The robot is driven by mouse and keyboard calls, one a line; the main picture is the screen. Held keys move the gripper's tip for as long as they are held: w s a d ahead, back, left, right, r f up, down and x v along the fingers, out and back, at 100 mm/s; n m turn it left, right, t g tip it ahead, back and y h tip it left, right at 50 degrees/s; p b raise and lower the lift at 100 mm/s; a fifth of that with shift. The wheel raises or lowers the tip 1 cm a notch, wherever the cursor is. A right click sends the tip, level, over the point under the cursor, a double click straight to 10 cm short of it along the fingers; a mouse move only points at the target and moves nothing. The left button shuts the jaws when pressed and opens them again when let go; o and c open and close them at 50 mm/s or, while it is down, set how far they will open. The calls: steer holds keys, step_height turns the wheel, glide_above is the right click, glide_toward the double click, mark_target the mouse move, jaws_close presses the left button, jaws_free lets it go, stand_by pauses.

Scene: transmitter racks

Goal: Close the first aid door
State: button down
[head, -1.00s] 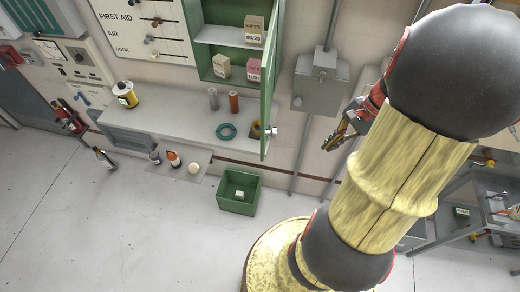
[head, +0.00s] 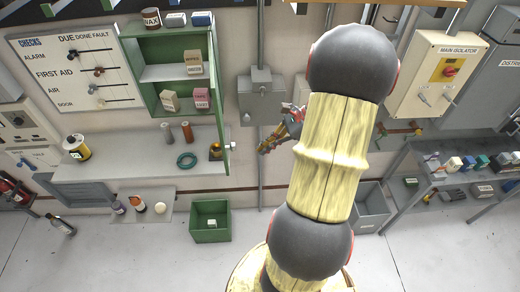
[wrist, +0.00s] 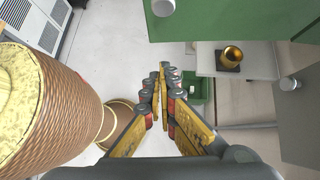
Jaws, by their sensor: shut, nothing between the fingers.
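The green first aid cabinet (head: 150,60) hangs on the wall, with boxes on its shelves. Its green door (head: 221,100) stands open, swung out from the right side and seen nearly edge-on, with a pale knob (head: 233,146) near its lower end. In the wrist view the door (wrist: 215,20) fills the top right, and its knob (wrist: 163,8) shows at the top edge. My gripper (head: 265,151) is to the right of the door, apart from it. In the wrist view my gripper (wrist: 163,75) has its fingers together with nothing between them.
A grey shelf (head: 110,165) below the cabinet holds a yellow spool, cylinders and a teal ring. A green bin (head: 210,222) stands on the floor. A grey wall box (head: 262,98) is behind my gripper. A rack (head: 440,180) with small items stands at right.

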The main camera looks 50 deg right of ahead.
steer(key=w+a+f+p, duration=0.2)
steer(key=w+a+f, duration=0.3)
steer(key=w+a, duration=0.1)
steer(key=shift+w+a+f, duration=0.2)
steer(key=shift+w+a, duration=0.05)
steer(key=shift+w+a, duration=0.1)
